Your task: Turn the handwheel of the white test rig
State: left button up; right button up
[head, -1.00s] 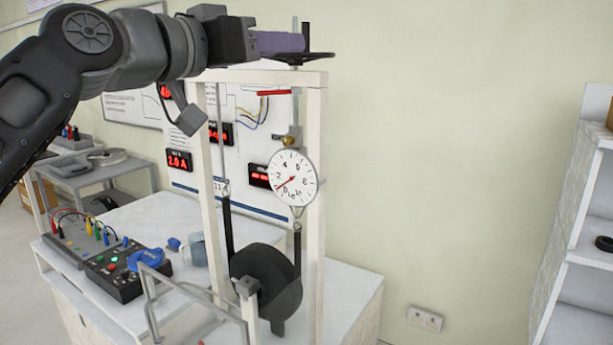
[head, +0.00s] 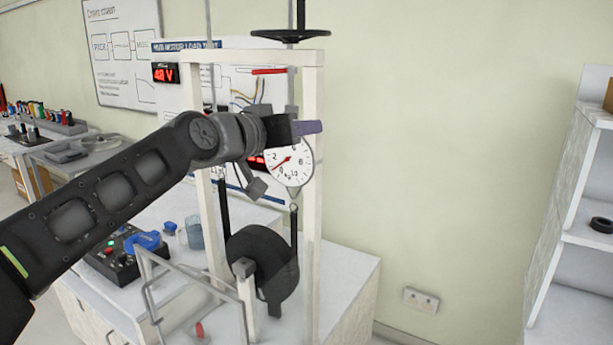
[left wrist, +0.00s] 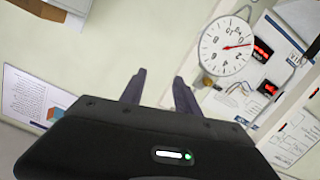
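The white test rig is an upright frame (head: 313,200) on a white bench. Its black handwheel (head: 290,33) lies flat at the top on a vertical spindle, with an upright handle. A round white dial gauge (head: 298,172) with a red needle hangs below it, above a black drum (head: 262,262). My left gripper (head: 318,127) is well below the handwheel, apart from it, and covers the dial's upper part. In the left wrist view its two fingers (left wrist: 160,85) stand apart with nothing between them; the dial (left wrist: 226,46) shows at right. The handwheel is outside that view. My right gripper is not in view.
A metal tube guard (head: 195,285) stands before the drum. A black control box (head: 117,262) and a blue-grey cup (head: 194,232) are on the bench at left. White shelves (head: 585,235) stand at far right. Open space lies right of the rig.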

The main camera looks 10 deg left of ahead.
pick_arm(q)
notch_tip(320, 180, down, 10)
jog(key=w+g, duration=0.1)
jog(key=w, duration=0.2)
jog(key=shift+d+n+y, duration=0.4)
jog(key=shift+d, duration=0.05)
jog(key=shift+c, duration=0.4)
